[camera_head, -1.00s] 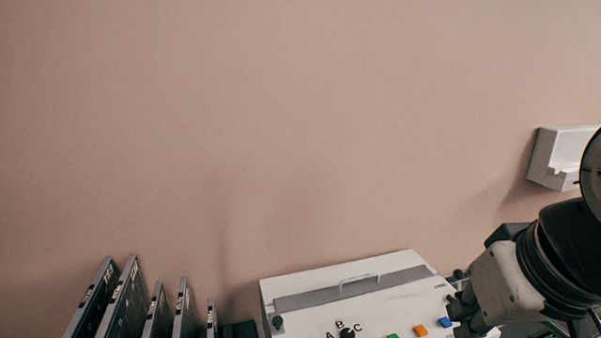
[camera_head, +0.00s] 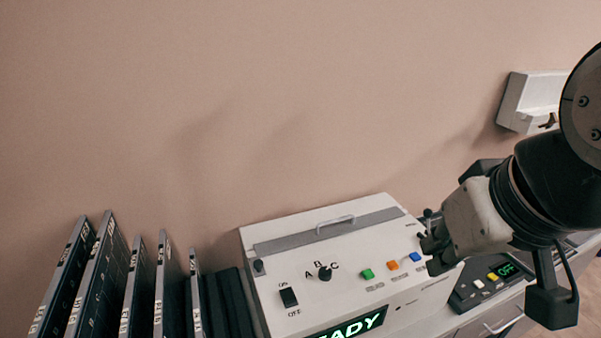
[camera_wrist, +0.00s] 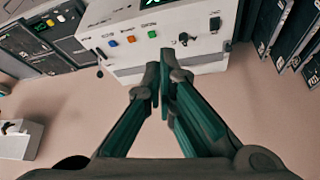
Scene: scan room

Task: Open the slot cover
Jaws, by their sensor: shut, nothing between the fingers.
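The slot cover (camera_head: 275,244) is a grey strip across the far part of the white machine's (camera_head: 297,272) sloped top. A thin pale handle (camera_head: 335,224) stands on it. The cover lies flat along the strip and looks closed. My gripper (camera_head: 432,240) is at the machine's right end in the head view, right of the cover and apart from the handle. In the wrist view my gripper (camera_wrist: 161,88) is shut and empty, with its fingertips in front of the machine's back edge. The fingers hide part of that edge.
A small dark control box (camera_head: 487,283) is at the right. A white wall box (camera_head: 530,103) hangs behind my arm.

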